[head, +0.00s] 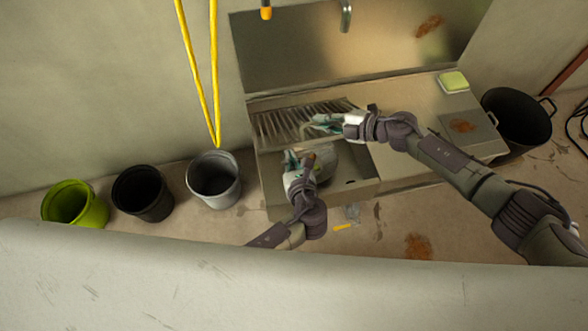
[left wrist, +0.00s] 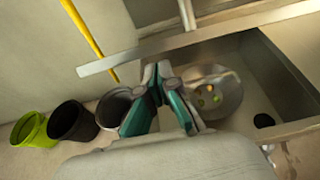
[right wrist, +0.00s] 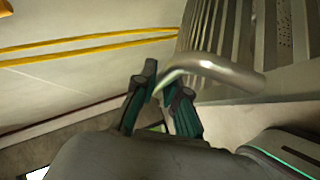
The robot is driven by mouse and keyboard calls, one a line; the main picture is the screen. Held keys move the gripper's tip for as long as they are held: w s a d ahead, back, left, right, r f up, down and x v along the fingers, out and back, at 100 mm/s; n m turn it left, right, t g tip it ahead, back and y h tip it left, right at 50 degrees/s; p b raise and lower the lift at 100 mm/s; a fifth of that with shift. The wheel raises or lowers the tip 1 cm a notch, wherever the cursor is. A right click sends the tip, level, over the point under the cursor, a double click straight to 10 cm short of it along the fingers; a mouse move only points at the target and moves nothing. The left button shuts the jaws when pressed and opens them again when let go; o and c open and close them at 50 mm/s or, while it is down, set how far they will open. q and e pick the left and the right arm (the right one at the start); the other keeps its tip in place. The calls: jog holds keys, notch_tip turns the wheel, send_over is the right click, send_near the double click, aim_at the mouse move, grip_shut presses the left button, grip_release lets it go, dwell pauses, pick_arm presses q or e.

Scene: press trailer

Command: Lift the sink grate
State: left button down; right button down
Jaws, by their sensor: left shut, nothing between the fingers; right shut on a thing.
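The slatted metal sink grate (head: 290,122) lies across the back left part of the sink (head: 365,188). Its edge shows as a pale bar in the left wrist view (left wrist: 110,64). My right gripper (head: 318,122) is shut on the grate's curved metal handle (right wrist: 215,68). The handle runs between the fingers in the right wrist view. Whether the grate is clear of the sink rim, I cannot tell. My left gripper (head: 291,158) is shut and empty, in front of the grate over the basin. In the left wrist view its fingertips (left wrist: 160,72) are beside the metal pot.
A metal pot (left wrist: 228,103) with food scraps stands in the basin. Grey (head: 203,194), black (head: 142,203) and green (head: 84,213) buckets stand at left. A sponge (head: 453,81) lies on the counter. A dark pot (head: 517,122) stands at right; a faucet (head: 346,14) is above.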

pick_arm(q)
jog(key=shift+w+r, duration=0.15)
jog(key=shift+r, duration=0.15)
pick_arm(e)
jog(key=shift+w+r, duration=0.1)
